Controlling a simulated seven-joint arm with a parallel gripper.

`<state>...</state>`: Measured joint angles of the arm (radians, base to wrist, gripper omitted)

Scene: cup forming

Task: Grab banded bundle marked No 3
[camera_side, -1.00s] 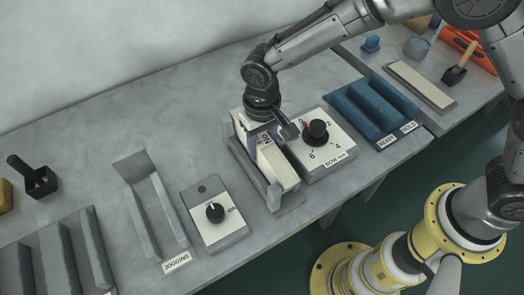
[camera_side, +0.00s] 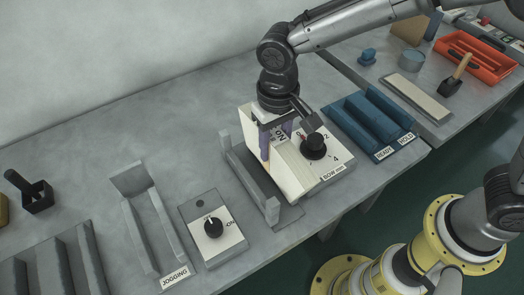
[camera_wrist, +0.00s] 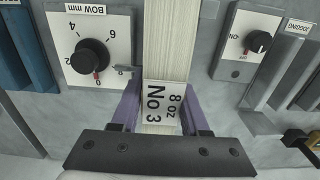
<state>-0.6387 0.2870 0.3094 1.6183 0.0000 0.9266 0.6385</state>
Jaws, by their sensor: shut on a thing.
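The banded bundle (camera_side: 294,172) is a tall cream stack of sheets. In the wrist view the bundle (camera_wrist: 172,45) carries a white label (camera_wrist: 161,102) reading "8 oz No 3". My gripper (camera_side: 278,140) is shut on it, with one purple finger on each side; the gripper (camera_wrist: 160,112) also shows in the wrist view.
The "BOW mm" dial box (camera_side: 333,163) is close on the right. The blue "READY / HOLD" rack (camera_side: 372,120) lies beyond it. To the left are an on/off knob box (camera_side: 214,230) and the "JOGGING" trough (camera_side: 150,228). An orange tray (camera_side: 475,57) is at the far right.

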